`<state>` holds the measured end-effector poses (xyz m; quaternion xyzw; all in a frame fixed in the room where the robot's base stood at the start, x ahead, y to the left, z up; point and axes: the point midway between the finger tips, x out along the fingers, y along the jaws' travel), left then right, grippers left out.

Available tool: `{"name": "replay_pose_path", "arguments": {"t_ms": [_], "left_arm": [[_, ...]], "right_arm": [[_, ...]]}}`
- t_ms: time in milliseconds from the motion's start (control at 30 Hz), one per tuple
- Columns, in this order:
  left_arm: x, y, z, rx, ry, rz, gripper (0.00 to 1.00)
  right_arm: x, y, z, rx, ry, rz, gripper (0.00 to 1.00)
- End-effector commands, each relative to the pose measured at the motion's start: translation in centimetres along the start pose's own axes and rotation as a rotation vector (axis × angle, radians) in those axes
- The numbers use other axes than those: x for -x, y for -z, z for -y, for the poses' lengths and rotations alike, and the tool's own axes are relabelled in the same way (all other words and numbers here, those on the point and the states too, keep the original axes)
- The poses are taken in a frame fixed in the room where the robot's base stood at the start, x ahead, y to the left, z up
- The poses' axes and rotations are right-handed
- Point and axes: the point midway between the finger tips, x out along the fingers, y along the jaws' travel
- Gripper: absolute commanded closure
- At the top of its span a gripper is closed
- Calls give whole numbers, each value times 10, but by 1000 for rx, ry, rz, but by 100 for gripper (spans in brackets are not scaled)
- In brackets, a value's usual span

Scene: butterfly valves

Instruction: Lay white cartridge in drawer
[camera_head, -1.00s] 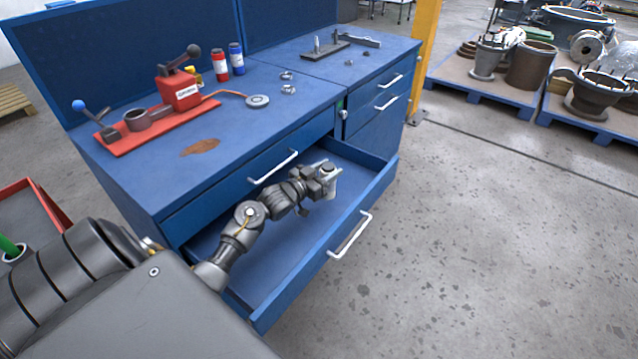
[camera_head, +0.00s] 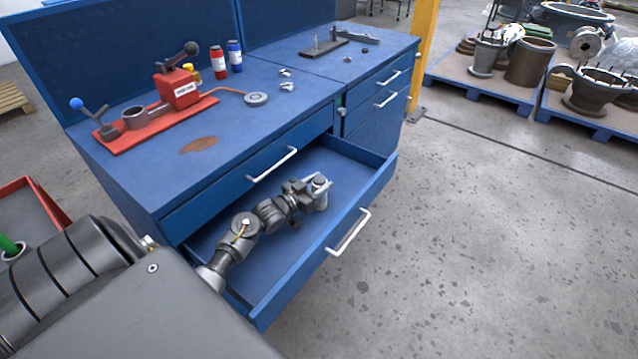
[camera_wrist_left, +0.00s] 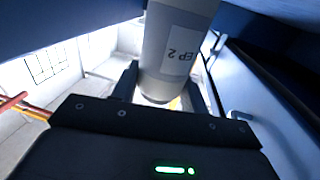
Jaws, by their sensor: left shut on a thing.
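My left gripper (camera_head: 315,184) is shut on the white cartridge (camera_head: 321,200). It holds the cartridge inside the open blue drawer (camera_head: 300,284), toward its far right end. The left wrist view shows the cartridge (camera_wrist_left: 175,45) between the fingers, with a pale label reading "EP 2". My right gripper is out of view.
The drawer's front wall and handle (camera_head: 349,233) stand beside my arm. A closed drawer handle (camera_head: 272,165) is above. On the bench are a red pump (camera_head: 178,90), a red cartridge (camera_head: 217,61) and a blue cartridge (camera_head: 235,56). The drawer floor around my arm looks clear.

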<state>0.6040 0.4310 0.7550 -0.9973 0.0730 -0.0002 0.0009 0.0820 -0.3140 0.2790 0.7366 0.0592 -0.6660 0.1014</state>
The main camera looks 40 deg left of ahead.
Motion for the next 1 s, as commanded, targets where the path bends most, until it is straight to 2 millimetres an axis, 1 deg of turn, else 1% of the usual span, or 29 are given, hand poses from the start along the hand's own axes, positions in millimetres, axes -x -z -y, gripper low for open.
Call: {"name": "replay_pose_path", "arguments": {"t_ms": [67, 100, 233, 267, 500, 600, 667, 767, 900, 1000], "left_arm": [[0, -2, 0, 0, 0, -1, 84], [0, -3, 0, 0, 0, 0, 53], [0, -2, 0, 0, 0, 0, 36], [0, -2, 0, 0, 0, 0, 34], [0, -2, 0, 0, 0, 0, 34], [2, 2, 0, 0, 0, 2, 34], [10, 3, 0, 0, 0, 2, 34], [27, 4, 0, 0, 0, 4, 34], [51, 4, 0, 0, 0, 4, 34], [64, 3, 0, 0, 0, 2, 34]], "right_arm": [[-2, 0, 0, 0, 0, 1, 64], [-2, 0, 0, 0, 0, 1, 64], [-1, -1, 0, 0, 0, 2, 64], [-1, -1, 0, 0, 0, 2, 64], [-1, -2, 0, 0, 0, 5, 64], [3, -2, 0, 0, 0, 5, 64], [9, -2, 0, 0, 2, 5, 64], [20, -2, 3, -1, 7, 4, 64], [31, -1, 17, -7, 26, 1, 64], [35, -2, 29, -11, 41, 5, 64]]}}
